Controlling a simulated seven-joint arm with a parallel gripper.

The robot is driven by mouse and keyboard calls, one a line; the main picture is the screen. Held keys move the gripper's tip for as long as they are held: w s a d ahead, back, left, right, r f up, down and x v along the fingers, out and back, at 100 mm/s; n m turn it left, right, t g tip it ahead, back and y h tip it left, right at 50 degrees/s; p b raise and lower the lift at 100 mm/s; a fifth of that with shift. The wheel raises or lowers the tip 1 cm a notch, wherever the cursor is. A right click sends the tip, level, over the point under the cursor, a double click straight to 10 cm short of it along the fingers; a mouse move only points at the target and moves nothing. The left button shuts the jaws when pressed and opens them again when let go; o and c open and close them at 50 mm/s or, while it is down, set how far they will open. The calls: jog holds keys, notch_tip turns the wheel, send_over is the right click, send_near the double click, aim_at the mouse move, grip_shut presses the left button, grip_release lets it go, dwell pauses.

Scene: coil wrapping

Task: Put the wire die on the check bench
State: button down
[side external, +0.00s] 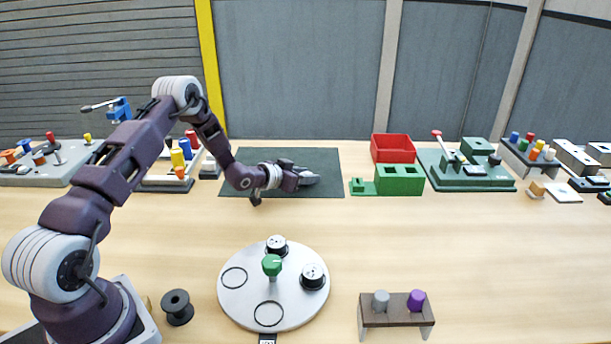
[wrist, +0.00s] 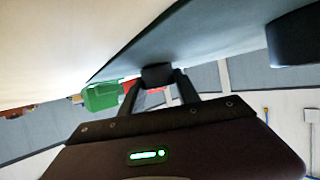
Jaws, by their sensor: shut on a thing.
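My gripper (wrist: 158,88) is shut on a small dark piece (wrist: 157,74), which shows between the fingertips in the wrist view. I take it for the wire die, but its shape is not clear. In the side view my gripper (side external: 308,178) lies almost level, low over a dark green mat (side external: 240,184) at the back of the table. The held piece is hard to make out there. I cannot tell from the frames whether it touches the mat, or which surface is the check bench.
A green block (side external: 400,180) and a red bin (side external: 392,147) stand right of the mat. A green fixture with a red lever (side external: 465,170) is farther right. A round white turntable (side external: 240,300), a black spool (side external: 177,306) and a brown stand (side external: 395,312) are in front.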

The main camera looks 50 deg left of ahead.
jog(key=c, duration=0.9)
grip_release()
jog(key=shift+f, duration=0.15)
jog(key=v, duration=1.2)
jog(key=s+d+r+g+y, duration=0.1)
jog(key=s+d+r+g, duration=0.2)
jog(key=r, duration=0.5)
jog(key=s+d+r+g+y, duration=0.1)
jog(key=s+d+r, duration=0.25)
jog(key=r, duration=0.45)
jog(key=s+d+r+g, duration=0.1)
jog(key=s+d, duration=0.3)
jog(key=s, duration=0.5)
jog(key=s+d+r+g+h, duration=0.1)
jog(key=s+d+r, duration=0.1)
jog(key=s+d, duration=0.3)
jog(key=s+d+r+g+h, duration=0.1)
jog(key=s+d, duration=0.3)
jog(key=s, duration=0.9)
jog(key=shift+s+d+r+g, duration=0.15)
jog(key=shift+s+d+g, duration=0.15)
jog(key=shift+d+g, duration=0.1)
